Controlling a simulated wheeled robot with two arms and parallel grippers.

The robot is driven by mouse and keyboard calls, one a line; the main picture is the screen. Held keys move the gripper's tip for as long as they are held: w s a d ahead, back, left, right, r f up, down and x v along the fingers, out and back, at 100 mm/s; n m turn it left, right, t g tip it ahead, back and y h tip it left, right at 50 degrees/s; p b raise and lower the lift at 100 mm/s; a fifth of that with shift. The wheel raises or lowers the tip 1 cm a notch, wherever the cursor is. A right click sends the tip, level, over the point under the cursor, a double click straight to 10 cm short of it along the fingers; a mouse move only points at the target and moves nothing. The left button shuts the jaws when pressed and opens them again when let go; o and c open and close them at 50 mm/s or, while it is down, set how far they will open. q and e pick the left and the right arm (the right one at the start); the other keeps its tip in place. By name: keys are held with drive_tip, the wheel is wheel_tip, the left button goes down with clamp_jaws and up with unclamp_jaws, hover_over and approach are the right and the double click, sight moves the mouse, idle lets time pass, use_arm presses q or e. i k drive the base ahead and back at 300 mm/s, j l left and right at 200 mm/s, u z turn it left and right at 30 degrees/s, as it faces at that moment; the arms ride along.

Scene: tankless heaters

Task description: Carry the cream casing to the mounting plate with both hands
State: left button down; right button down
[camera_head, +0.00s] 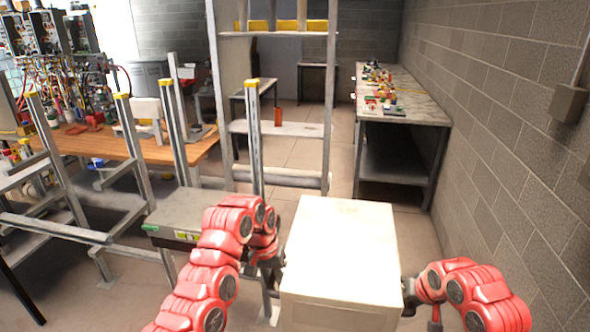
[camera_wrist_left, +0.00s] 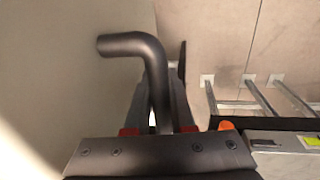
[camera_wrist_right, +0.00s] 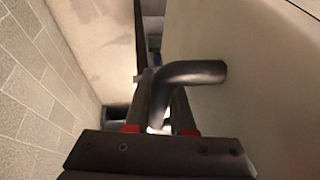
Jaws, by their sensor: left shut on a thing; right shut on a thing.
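The cream casing (camera_head: 345,250) is a large box in front of me in the head view, between my two arms. My left gripper (camera_head: 275,268) is at its left side, and my right gripper (camera_head: 410,290) is at its right side. In the left wrist view my left gripper is shut on a dark bent handle (camera_wrist_left: 150,60) on the casing's side. In the right wrist view my right gripper is shut on a matching dark handle (camera_wrist_right: 185,78). The casing's underside is hidden. I cannot tell which thing is the mounting plate.
A metal frame with yellow-capped posts (camera_head: 175,120) stands at left, with a grey unit (camera_head: 188,215) low in it. A wooden workbench (camera_head: 150,150) is behind. A grey bench (camera_head: 405,105) runs along the right block wall (camera_head: 510,120). Some floor is clear ahead.

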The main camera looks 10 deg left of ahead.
sight(205, 208)
drive_tip(key=j+u, duration=0.1)
drive_tip(key=u, duration=0.35)
drive_tip(key=i+j+u, duration=0.1)
drive_tip(key=u, duration=0.4)
drive_tip(key=i+j+u, duration=0.1)
drive_tip(key=u, duration=0.85)
drive_tip(key=i+j+u, duration=0.1)
drive_tip(key=i+u, duration=0.25)
drive_tip(key=i+j+u, duration=0.1)
drive_tip(key=u, duration=0.25)
drive_tip(key=i+z, duration=0.25)
drive_tip(key=z, duration=0.15)
drive_tip(key=i+j+z, duration=0.1)
drive_tip(key=z, duration=0.35)
drive_tip(key=i+z, duration=0.1)
drive_tip(key=z, duration=0.35)
drive_tip(key=j+z, duration=0.1)
drive_tip(key=z, duration=0.3)
drive_tip(key=i+j+z, duration=0.1)
drive_tip(key=z, duration=0.35)
